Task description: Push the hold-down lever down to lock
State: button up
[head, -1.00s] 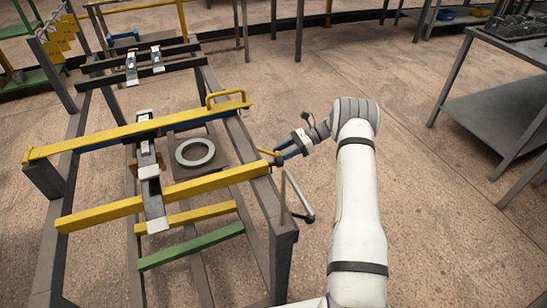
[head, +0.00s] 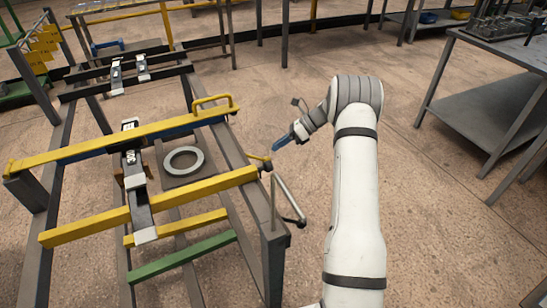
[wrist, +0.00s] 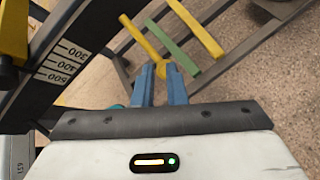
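In the wrist view my gripper (wrist: 160,68) has two blue fingers a narrow gap apart.
The grey rack (head: 272,245) carries yellow bars (head: 90,221) and a green bar (head: 180,256). A grey bent rod (head: 289,199) stands close below the lever. A grey ring (head: 183,160) lies inside the rack. Floor to the right is free up to a grey table (head: 480,105).

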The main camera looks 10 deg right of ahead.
jog(key=r+m+h, duration=0.1)
jog(key=s+r+m+t, duration=0.1)
jog(key=m, duration=0.1)
jog(key=s+r+m+h+b, duration=0.1)
jog(key=r, duration=0.1)
jog(key=shift+d+t+h, duration=0.1)
jog(key=shift+t+h, duration=0.2)
jog(key=shift+t, duration=0.1)
grip_shut()
jog(key=s+d+r+m+t+h+b, duration=0.1)
jog(key=s+r+m+t+h+b, duration=0.1)
jog(key=s+r+m+t+h, duration=0.25)
jog(key=m+g+b, duration=0.2)
jog(key=m+b, duration=0.1)
jog(key=b, duration=0.1)
send_near(268, 159)
jog(key=shift+n+t, duration=0.25)
jog(key=x, duration=0.7)
jog(key=shift+s+d+f, duration=0.1)
jog(key=shift+s+d, duration=0.05)
jog(key=shift+a+f, duration=0.3)
jog(key=shift+f, duration=0.35)
